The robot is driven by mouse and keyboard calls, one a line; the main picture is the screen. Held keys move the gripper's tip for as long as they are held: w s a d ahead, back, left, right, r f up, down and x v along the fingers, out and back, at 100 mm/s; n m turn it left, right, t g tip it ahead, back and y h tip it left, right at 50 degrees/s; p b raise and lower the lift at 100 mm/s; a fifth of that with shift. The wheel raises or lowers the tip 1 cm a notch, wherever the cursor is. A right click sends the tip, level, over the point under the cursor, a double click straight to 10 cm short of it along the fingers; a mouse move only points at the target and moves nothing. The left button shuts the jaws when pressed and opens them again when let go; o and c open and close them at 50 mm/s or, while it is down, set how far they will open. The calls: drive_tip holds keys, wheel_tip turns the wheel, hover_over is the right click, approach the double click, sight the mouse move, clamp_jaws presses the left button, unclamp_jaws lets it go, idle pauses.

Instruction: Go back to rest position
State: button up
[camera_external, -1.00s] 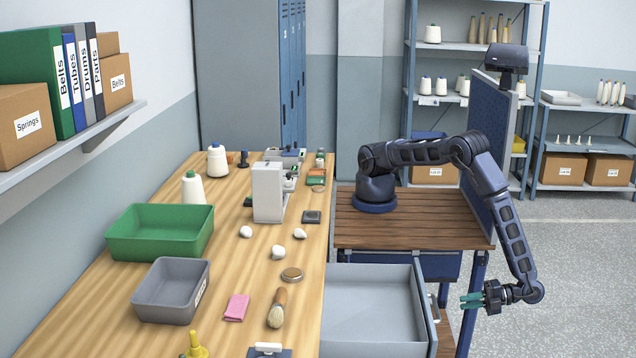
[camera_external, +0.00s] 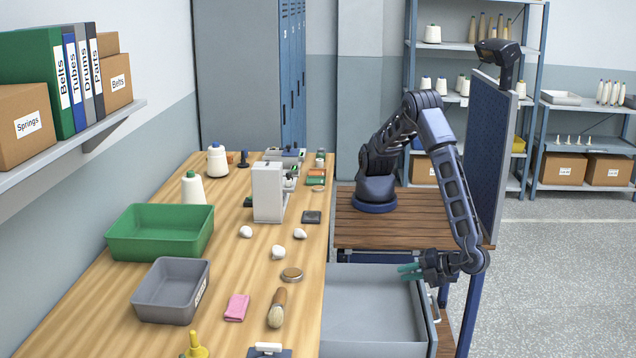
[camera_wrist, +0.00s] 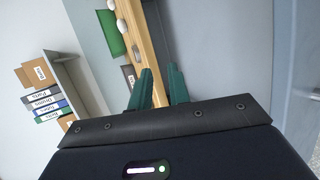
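My gripper (camera_external: 402,271) is at the right of the workbench, over the back right part of the open grey drawer (camera_external: 360,336). Its teal fingers point left. In the wrist view the two fingers of my gripper (camera_wrist: 160,77) stand apart with nothing between them. My arm is bent, with its elbow raised above its base and the forearm slanting down to the right.
A blue panel (camera_external: 483,150) stands close behind my forearm. Open floor lies at the right.

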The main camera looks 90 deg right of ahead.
drive_tip(key=w+d+r+m+g+h, duration=0.25)
drive_tip(key=w+r, duration=0.45)
drive_tip(key=w, duration=0.6)
drive_tip(key=w+d+r+m+g, duration=0.1)
drive_tip(key=w+d+r+g, duration=0.1)
drive_tip(key=w+d+r, duration=0.45)
drive_tip(key=w+d+r+m+g+y, duration=0.15)
drive_tip(key=w+d+r, duration=0.25)
drive_tip(key=w+d, duration=0.6)
drive_tip(key=w+d+r+m+g, duration=0.25)
drive_tip(key=w+d+r, duration=0.25)
drive_tip(key=w+d, duration=0.3)
drive_tip(key=w+d+r+m+g+y, duration=0.1)
drive_tip(key=w+d+r+m, duration=0.15)
drive_tip(key=d, duration=0.95)
drive_tip(key=w+d+r+m+g+y, duration=0.15)
drive_tip(key=d+r, duration=0.25)
drive_tip(key=d, duration=0.8)
drive_tip(key=s+d+m+t+y, duration=0.1)
drive_tip(key=s+d+m, duration=0.1)
drive_tip(key=s+d, duration=0.3)
drive_tip(key=s+d+m+t+y, duration=0.1)
drive_tip(key=s+d, duration=0.5)
drive_tip(key=d, duration=0.7)
drive_tip(key=shift+m+t+y, duration=0.35)
drive_tip(key=shift+t+y, duration=0.1)
drive_tip(key=shift+t, duration=0.25)
